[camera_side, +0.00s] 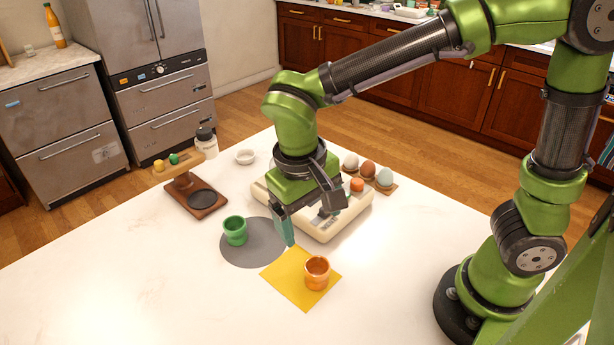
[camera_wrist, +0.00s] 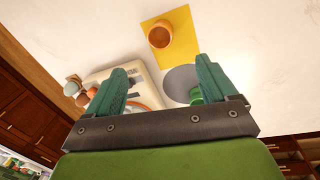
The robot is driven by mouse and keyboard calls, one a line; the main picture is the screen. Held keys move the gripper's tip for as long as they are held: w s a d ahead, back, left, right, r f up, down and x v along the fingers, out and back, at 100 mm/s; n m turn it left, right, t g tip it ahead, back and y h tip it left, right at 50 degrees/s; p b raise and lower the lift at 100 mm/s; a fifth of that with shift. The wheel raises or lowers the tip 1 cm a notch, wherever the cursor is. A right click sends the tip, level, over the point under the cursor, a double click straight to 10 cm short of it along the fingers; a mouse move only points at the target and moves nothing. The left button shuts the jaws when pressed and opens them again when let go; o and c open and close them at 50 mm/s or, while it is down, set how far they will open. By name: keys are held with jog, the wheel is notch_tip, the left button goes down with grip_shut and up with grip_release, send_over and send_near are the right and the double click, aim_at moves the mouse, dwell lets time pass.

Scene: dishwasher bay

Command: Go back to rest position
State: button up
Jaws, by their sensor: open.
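My gripper (camera_side: 287,228) is open and empty, held above the white counter (camera_side: 130,270) over the front edge of the cream tray. Its two teal fingers stand apart in the wrist view (camera_wrist: 165,90). An orange cup (camera_side: 316,272) stands upright on a yellow square mat (camera_side: 290,287), in front of the gripper and apart from it. The cup also shows in the wrist view (camera_wrist: 160,37). A green cup (camera_side: 235,231) stands on a round grey mat (camera_side: 252,253) to the left of the gripper. In the wrist view one finger partly hides the green cup (camera_wrist: 196,97).
A cream tray (camera_side: 337,228) lies behind and below my gripper, partly hidden. Eggs (camera_side: 385,177) stand on a small brown holder at the tray's back right. The front left counter is clear.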

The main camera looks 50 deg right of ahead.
jog(key=shift+r, duration=0.35)
jog(key=shift+a, duration=0.1)
jog(key=s+d+r+m+t+y, duration=0.1)
jog(key=s+d+r+t, duration=0.1)
jog(key=d, duration=0.4)
jog(key=s+d+r+t+y, duration=0.2)
jog(key=d+r+t, duration=0.2)
jog(key=d, duration=0.3)
jog(key=shift+d+r+m+t+y, duration=0.3)
jog(key=shift+r+m+t, duration=0.1)
jog(key=shift+t, duration=0.3)
